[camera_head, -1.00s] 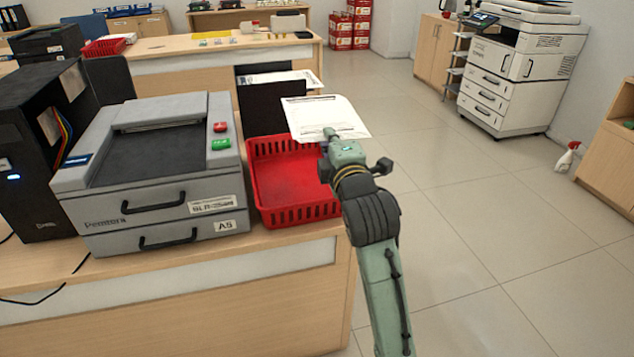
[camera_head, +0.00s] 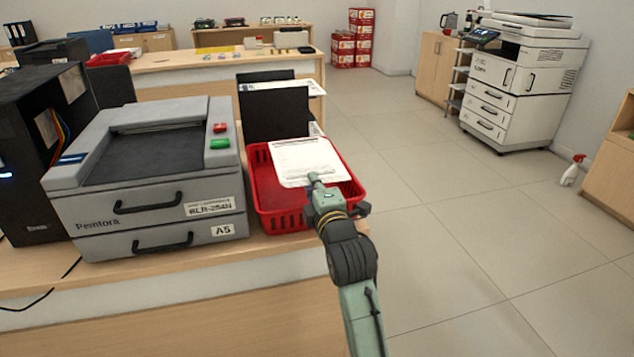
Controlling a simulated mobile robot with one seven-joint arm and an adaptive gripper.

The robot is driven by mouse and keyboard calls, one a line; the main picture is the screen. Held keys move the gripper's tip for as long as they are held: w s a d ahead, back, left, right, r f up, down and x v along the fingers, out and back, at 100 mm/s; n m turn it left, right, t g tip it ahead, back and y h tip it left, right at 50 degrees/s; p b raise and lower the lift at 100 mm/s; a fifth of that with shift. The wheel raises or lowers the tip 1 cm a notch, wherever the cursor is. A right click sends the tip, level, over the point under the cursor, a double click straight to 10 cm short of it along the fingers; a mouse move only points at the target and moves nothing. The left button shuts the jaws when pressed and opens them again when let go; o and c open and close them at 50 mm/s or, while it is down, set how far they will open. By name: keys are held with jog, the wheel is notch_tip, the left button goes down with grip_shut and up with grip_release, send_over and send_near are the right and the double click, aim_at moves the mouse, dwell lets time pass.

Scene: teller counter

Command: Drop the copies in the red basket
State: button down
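The copies (camera_head: 303,160) are white printed sheets. They are held out flat at the end of my gripper (camera_head: 315,180), over the red basket (camera_head: 268,213). My gripper appears shut on their near edge; its fingertips are small in this view. The basket stands on the wooden counter, right of the grey printer, and the sheets hide part of its inside. I cannot tell how high the sheets are above the basket floor.
The grey printer (camera_head: 150,165) stands close left of the basket. A black upright tray (camera_head: 272,112) stands behind the basket.

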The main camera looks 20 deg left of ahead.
jog(key=shift+w+a+f+b, duration=0.2)
jog(key=shift+w+a+f, duration=0.25)
jog(key=shift+w, duration=0.3)
jog(key=shift+w+a+f+b, duration=0.15)
jog(key=shift+w+a+f, duration=0.15)
jog(key=shift+w+a, duration=0.4)
jog(key=shift+w+a+f+b, duration=0.2)
jog(key=shift+w+a+f, duration=0.2)
jog(key=shift+w, duration=0.45)
jog(key=c, duration=2.4)
grip_release()
jog(key=shift+r, duration=0.1)
jog(key=c, duration=1.7)
grip_release()
jog(key=v, duration=1.2)
